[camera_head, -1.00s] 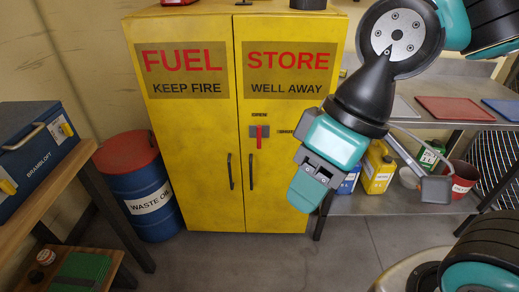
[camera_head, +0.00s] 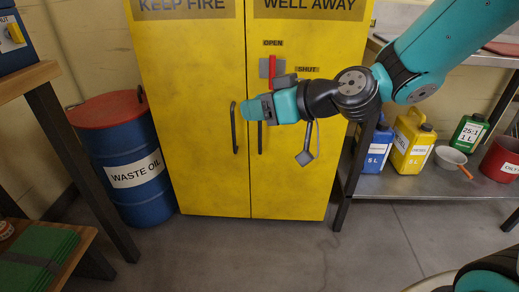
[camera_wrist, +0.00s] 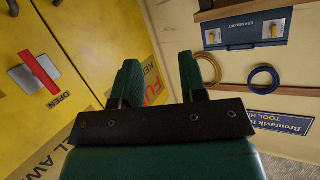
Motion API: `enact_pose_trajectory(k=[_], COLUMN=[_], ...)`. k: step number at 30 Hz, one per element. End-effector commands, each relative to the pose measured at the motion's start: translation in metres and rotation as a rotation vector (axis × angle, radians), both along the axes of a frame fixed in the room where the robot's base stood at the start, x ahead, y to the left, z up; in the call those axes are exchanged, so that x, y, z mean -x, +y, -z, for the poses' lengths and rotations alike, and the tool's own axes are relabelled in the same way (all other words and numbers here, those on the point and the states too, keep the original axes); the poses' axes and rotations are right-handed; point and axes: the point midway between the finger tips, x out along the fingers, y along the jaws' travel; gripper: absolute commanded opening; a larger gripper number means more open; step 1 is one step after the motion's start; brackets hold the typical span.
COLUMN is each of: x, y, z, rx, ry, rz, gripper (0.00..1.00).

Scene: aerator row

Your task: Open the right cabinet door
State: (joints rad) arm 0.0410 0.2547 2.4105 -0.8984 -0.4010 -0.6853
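The yellow cabinet's right door (camera_head: 300,170) is flush with the left door (camera_head: 200,165), and both look shut. The right door's dark bar handle (camera_head: 260,140) is near the seam, its top hidden behind my gripper. A red lever (camera_head: 272,66) on a grey plate stands vertical, in line with the OPEN label; it also shows in the wrist view (camera_wrist: 42,76). My gripper (camera_head: 250,108) points left across the doors at handle-top height, below the lever. In the wrist view its two fingers (camera_wrist: 158,78) are apart, with nothing between them. I cannot tell its distance from the door.
A blue waste oil drum (camera_head: 130,165) with a red lid stands left of the cabinet. A wooden bench (camera_head: 45,85) is at far left. A metal shelf (camera_head: 410,183) with several containers is at right. The floor (camera_head: 300,250) before the cabinet is clear.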

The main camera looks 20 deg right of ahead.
Motion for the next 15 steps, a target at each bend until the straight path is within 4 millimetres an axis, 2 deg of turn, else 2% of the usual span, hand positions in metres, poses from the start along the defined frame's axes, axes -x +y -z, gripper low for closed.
enact_pose_trajectory(k=[1, 6, 9, 12, 15], x=[-0.015, -0.058, -0.076, -0.088, -0.094], y=[-0.01, -0.049, -0.075, -0.096, -0.111], z=[0.047, 0.113, 0.145, 0.169, 0.182], rx=[-0.021, -0.064, -0.07, -0.068, -0.064], ry=[-0.042, -0.201, -0.269, -0.316, -0.346], rz=[0.049, 0.232, 0.339, 0.427, 0.486], gripper=[0.39, 0.39, 0.39, 0.39, 0.39])
